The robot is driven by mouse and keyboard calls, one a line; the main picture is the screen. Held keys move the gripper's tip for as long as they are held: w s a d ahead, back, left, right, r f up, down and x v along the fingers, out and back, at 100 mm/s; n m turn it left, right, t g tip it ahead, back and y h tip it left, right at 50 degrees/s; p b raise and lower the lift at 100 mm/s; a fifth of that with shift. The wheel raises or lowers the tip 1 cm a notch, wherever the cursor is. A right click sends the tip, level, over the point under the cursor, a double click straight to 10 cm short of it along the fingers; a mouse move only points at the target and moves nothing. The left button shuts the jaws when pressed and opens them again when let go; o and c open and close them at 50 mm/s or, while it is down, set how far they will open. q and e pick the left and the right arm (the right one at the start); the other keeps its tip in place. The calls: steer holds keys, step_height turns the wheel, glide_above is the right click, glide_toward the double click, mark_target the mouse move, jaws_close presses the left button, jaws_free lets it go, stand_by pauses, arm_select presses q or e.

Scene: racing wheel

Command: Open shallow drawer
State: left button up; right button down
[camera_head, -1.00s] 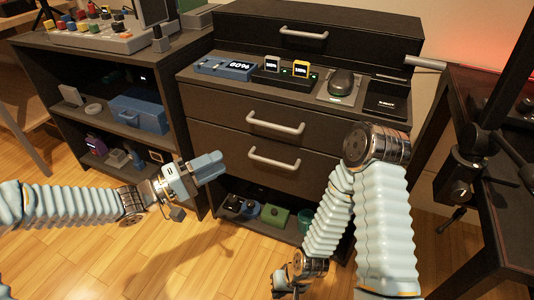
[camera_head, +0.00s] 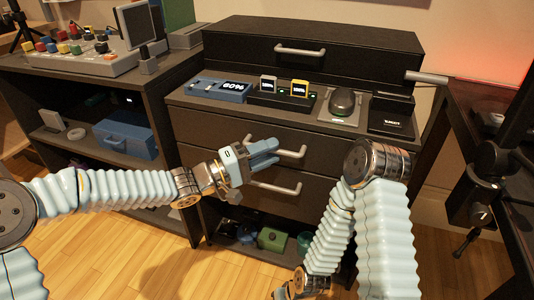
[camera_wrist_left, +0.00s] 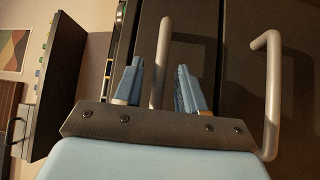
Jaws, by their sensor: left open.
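The upper wide drawer (camera_head: 213,130) of the dark cabinet is shut, with a light bar handle (camera_head: 291,153). A lower drawer (camera_head: 205,168) with a similar handle (camera_head: 287,189) is also shut. My left gripper (camera_head: 272,150) is open at the upper drawer's handle. In the left wrist view, that handle (camera_wrist_left: 160,62) stands between the two blue fingers (camera_wrist_left: 160,88), with gaps beside it. The lower handle (camera_wrist_left: 271,95) is to the right there. My right arm hangs in front of the cabinet's right side, and its gripper's fingers do not show.
A black top unit (camera_head: 365,62) with its own handle (camera_head: 300,49) stands at the back of the cabinet top. In front of it are a blue device (camera_head: 215,90), a charger (camera_head: 278,98) and a mouse (camera_head: 342,102). A shelf unit (camera_head: 85,72) stands left.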

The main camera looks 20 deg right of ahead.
arm_select(q)
steer(key=shift+c, duration=0.3)
jaws_close()
steer(key=shift+s, duration=0.1)
arm_select(e)
steer(key=shift+s+r, duration=0.1)
